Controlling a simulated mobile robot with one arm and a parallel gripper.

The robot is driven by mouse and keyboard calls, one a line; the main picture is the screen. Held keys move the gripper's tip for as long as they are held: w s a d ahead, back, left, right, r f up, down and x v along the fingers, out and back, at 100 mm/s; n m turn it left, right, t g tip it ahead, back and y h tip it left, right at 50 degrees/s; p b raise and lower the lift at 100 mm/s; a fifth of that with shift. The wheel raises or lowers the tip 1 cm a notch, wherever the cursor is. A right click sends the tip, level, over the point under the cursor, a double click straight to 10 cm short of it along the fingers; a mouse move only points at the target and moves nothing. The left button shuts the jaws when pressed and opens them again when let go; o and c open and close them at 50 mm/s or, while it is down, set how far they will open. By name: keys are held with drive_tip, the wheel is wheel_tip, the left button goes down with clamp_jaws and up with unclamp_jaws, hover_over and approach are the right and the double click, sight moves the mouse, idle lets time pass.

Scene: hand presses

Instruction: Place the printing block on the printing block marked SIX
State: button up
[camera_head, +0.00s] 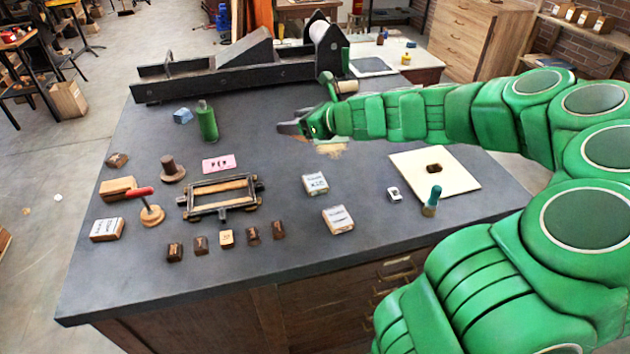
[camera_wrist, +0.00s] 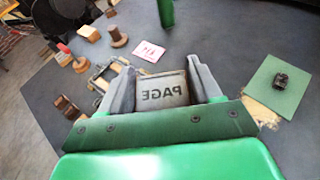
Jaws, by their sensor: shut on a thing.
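My gripper (camera_head: 290,128) is shut on a pale grey printing block (camera_wrist: 162,92), whose face reads PAGE in mirrored letters in the wrist view. In the head view the arm hides most of this block, and the gripper is over the back middle of the dark table. Three pale-topped lettered blocks lie on the table: one (camera_head: 315,184) right of the frame, one (camera_head: 338,219) nearer the front, one (camera_head: 107,229) at far left. Their lettering is too small to read for sure, so I cannot tell which is marked SIX. The gripper is behind and above the first.
A wooden-and-metal frame (camera_head: 220,195), several small dark type pieces (camera_head: 200,245), a red-handled tool (camera_head: 150,208) and a green bottle (camera_head: 207,121) stand left. A cream sheet (camera_head: 465,184) lies right. A black press (camera_head: 235,62) spans the back. The front table strip is clear.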

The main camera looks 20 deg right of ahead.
drive_tip(key=s+d+r+n+g+y, duration=0.1)
drive_tip(key=s+n+g+y, duration=0.1)
drive_tip(key=s, duration=0.5)
drive_tip(key=s+d+r+n+g+y, duration=0.1)
drive_tip(key=s+n+g, duration=0.15)
drive_tip(key=s, duration=0.35)
hover_over(309, 180)
drive_tip(key=shift+n+g+y, duration=0.3)
drive_tip(key=shift+n+g, duration=0.05)
drive_tip(key=f, duration=1.4)
drive_tip(key=shift+s+a+f, duration=0.15)
drive_tip(key=shift+s, duration=0.2)
drive_tip(key=shift+w+f, duration=0.35)
drive_tip(key=shift+f, duration=1.55)
